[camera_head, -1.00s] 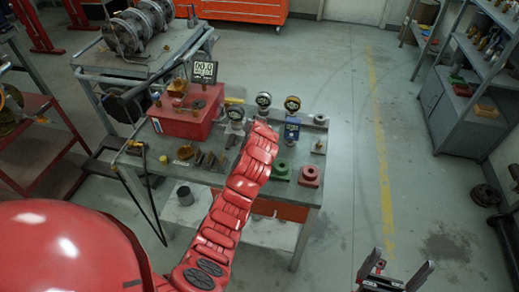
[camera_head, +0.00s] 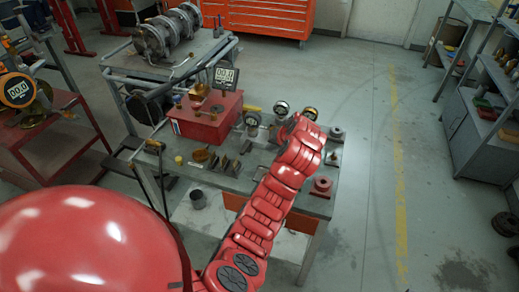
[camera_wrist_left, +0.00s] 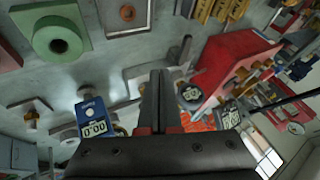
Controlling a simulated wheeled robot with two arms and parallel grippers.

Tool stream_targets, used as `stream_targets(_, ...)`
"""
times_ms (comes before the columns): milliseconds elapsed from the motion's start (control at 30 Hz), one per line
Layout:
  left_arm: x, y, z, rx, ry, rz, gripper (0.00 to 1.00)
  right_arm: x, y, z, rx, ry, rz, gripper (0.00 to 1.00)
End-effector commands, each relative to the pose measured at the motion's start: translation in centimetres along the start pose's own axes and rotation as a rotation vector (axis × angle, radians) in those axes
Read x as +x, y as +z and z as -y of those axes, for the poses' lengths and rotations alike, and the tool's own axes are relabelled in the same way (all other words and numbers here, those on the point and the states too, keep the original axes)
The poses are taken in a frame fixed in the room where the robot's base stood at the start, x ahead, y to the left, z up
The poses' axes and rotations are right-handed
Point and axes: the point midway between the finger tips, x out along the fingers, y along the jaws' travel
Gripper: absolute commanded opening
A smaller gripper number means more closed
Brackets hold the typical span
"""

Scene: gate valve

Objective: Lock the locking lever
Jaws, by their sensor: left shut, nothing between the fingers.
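My left gripper's two dark fingers (camera_wrist_left: 158,85) are together in the left wrist view, with nothing held between them, above the grey workbench (camera_wrist_left: 25,80). In the head view my red left arm reaches over the bench, and its wrist hides the gripper. I cannot identify the locking lever for sure. A dark upright bar (camera_wrist_left: 185,50) on a grey bracket stands just beyond the fingertips in the wrist view, apart from them as far as I can tell. My right gripper is not in view.
A red box (camera_head: 205,118) with a digital display (camera_head: 226,77) stands on the bench. A red flange (camera_head: 322,187) lies right of my arm. The wrist view shows a green flange (camera_wrist_left: 60,38) and blue gauge (camera_wrist_left: 92,120). Open floor (camera_head: 370,220) lies to the right.

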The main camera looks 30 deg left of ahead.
Motion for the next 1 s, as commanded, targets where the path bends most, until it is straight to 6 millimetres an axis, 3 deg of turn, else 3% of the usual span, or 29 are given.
stream_targets(133, 2.6, 0.3, -0.2, -0.001, 0.0, 0.004, 0.0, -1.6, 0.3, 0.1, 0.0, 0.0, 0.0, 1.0)
stream_targets(200, 3.5, 0.0, 0.1, 0.002, -0.001, 0.006, 0.0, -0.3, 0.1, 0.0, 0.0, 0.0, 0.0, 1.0)
stream_targets(533, 9.3, 0.1, 0.1, 0.001, -0.001, 0.005, 0.0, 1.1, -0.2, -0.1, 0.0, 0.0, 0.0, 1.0)
stream_targets(733, 10.6, 0.0, 2.7, -0.002, -0.002, 0.002, 0.0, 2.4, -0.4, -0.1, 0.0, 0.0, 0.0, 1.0)
stream_targets(1000, 11.3, 0.0, 3.6, 0.0, 0.0, 0.001, 0.0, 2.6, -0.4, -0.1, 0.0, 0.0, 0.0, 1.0)
